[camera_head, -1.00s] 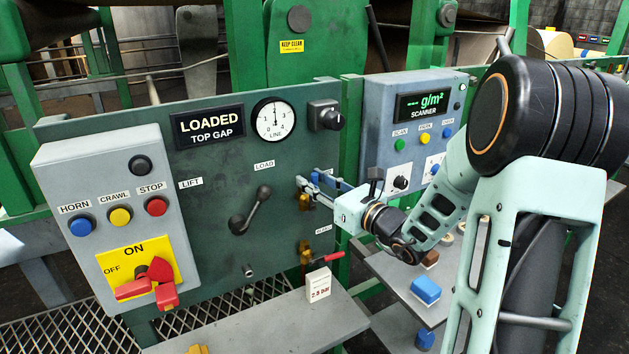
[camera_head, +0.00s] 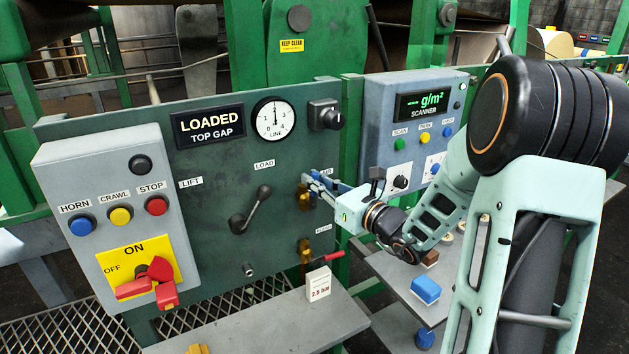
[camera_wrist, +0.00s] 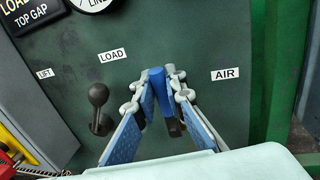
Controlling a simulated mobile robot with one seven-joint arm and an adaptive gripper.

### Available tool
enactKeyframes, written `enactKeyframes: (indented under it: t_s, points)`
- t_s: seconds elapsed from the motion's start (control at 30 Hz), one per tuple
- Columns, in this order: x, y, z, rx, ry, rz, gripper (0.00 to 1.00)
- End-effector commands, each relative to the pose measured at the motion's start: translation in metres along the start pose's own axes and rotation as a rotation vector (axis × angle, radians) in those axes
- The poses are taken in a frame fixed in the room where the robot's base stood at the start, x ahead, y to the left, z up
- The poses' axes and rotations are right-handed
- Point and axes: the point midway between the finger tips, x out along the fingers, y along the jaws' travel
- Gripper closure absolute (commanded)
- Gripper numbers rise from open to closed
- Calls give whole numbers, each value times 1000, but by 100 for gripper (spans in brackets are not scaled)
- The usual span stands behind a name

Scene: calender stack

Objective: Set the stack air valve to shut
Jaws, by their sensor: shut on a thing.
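The stack air valve has a brass body (camera_head: 303,198) on the green panel, beside the AIR label (camera_wrist: 225,74). Its blue handle (camera_wrist: 157,80) stands between my fingertips in the wrist view. My gripper (camera_head: 312,181) reaches in from the right and is shut on that handle (camera_wrist: 158,74). My fingers hide much of the valve, so I cannot tell the handle's exact angle against the pipe.
Below is a second brass valve (camera_head: 304,246) with a red handle (camera_head: 329,257). The black load lever (camera_head: 250,208) is to the left. A shelf (camera_head: 270,322) with a 2.5 bar tag (camera_head: 318,284) juts out beneath. The scanner box (camera_head: 413,130) is at right.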

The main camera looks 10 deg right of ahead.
Motion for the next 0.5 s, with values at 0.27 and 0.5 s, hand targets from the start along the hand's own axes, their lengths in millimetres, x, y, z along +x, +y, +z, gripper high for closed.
enactKeyframes:
  t_s: [0.27, 0.5]
  points:
    - [-3, -11, -1, 134, -25, -2, 100]
    - [-6, -27, -5, 343, -66, -4, 100]
